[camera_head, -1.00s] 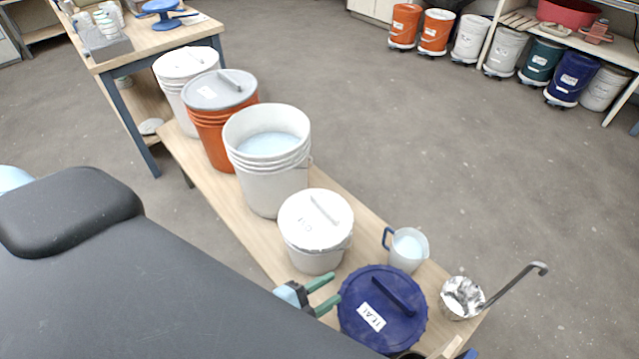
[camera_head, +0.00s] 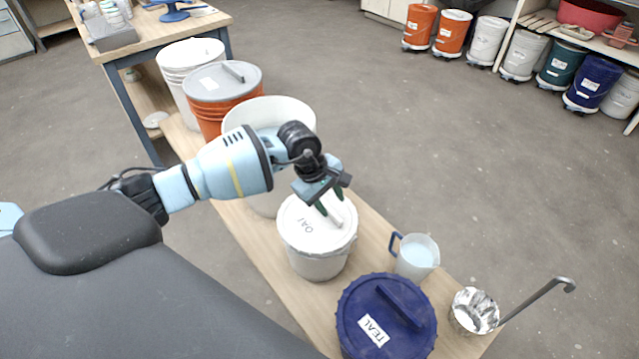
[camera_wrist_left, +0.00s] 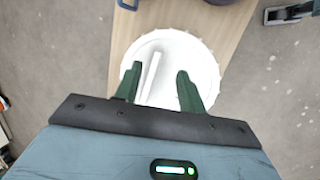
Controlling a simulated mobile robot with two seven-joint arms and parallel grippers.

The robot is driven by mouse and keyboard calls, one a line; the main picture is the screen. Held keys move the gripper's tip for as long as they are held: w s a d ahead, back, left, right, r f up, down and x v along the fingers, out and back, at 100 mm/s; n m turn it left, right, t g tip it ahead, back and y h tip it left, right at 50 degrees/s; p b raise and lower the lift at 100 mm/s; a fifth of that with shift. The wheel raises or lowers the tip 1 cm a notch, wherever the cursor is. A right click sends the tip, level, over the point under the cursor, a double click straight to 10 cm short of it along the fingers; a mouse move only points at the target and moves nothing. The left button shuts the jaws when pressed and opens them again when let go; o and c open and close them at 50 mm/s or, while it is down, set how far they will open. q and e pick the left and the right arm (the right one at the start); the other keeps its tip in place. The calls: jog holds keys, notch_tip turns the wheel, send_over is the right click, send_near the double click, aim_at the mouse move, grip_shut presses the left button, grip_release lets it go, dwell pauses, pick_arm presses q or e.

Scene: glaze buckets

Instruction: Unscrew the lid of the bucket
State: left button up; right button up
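A white bucket with a white lid (camera_head: 305,232) stands upright on the low bench. My left gripper (camera_head: 330,207) is just above this lid, pointing down. In the left wrist view its green fingers (camera_wrist_left: 160,80) are apart, with the bar handle between them, closer to the left finger. No grip on the handle shows. A bucket with a dark blue lid (camera_head: 365,300), labelled TEAL, stands in front of it. My right gripper is not in view.
The low bench (camera_head: 262,245) also holds an open white bucket (camera_head: 292,108) partly behind my arm, an orange bucket (camera_head: 213,118), another white bucket (camera_head: 185,55), a jug (camera_head: 418,262) and a small silvery pot (camera_head: 474,312) with a ladle.

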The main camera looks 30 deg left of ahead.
pick_arm(q)
jog(key=a, duration=0.1)
jog(key=w+a+r+y, duration=0.1)
jog(key=a, duration=0.1)
jog(key=w+a+y, duration=0.1)
jog(key=shift+a+r+m, duration=0.4)
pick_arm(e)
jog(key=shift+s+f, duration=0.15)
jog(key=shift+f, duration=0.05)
pick_arm(q)
jog(key=shift+f, duration=0.15)
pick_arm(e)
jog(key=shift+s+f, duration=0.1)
